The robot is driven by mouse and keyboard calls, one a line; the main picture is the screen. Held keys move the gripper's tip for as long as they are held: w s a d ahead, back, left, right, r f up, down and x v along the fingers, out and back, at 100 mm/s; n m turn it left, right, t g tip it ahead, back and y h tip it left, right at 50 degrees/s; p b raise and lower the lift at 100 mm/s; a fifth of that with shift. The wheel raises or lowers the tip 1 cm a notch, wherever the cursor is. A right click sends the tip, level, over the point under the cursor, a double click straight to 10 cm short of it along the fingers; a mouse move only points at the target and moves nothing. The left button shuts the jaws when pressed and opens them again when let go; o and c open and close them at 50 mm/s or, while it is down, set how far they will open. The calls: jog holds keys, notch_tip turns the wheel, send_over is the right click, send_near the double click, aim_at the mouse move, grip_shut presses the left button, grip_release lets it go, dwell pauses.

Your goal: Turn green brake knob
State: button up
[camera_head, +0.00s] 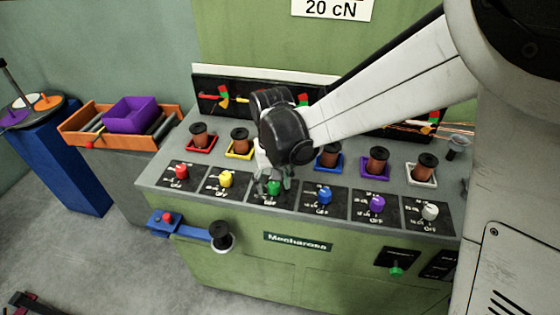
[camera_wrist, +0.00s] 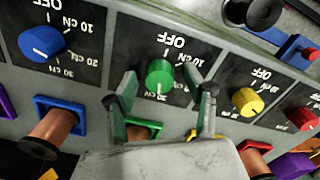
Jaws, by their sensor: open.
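The green brake knob (camera_head: 274,187) sits on its black dial plate in the front row of the machine top. In the wrist view the green knob (camera_wrist: 160,74) shows a pale pointer line near the 30 cN mark, with OFF on the opposite side. My gripper (camera_head: 272,180) is over this knob, its fingers pointing down. In the wrist view my gripper's fingers (camera_wrist: 163,88) are apart, one on each side of the knob. Gaps show between the fingers and the knob, and contact cannot be made out.
The yellow knob (camera_head: 226,179) and blue knob (camera_head: 324,195) stand close on either side. Copper spools (camera_head: 377,160) in coloured trays line up behind the knobs. An orange bin (camera_head: 75,133) stands at left. A blue lever arm with a black spool (camera_head: 221,236) juts from the front.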

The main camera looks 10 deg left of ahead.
aim_at(274, 183)
notch_tip(274, 183, up, 12)
dwell(0.5)
jog(key=s+d+r+m+t+y, duration=0.1)
jog(key=s+d+r+t, duration=0.15)
jog(key=d, duration=0.65)
jog(key=s+d+r+m+t, duration=0.1)
jog(key=s+d+r+m, duration=0.15)
jog(key=d, duration=0.65)
jog(key=s+d+m+t+h, duration=0.1)
jog(key=s+d+t, duration=0.2)
jog(key=s+d, duration=0.5)
jog(key=d+f, duration=0.1)
jog(key=d, duration=0.4)
jog(key=shift+s+m+t, duration=0.35)
notch_tip(274, 183, down, 12)
jog(key=b, duration=1.1)
jog(key=shift+r+b, duration=0.15)
jog(key=shift+b, duration=0.25)
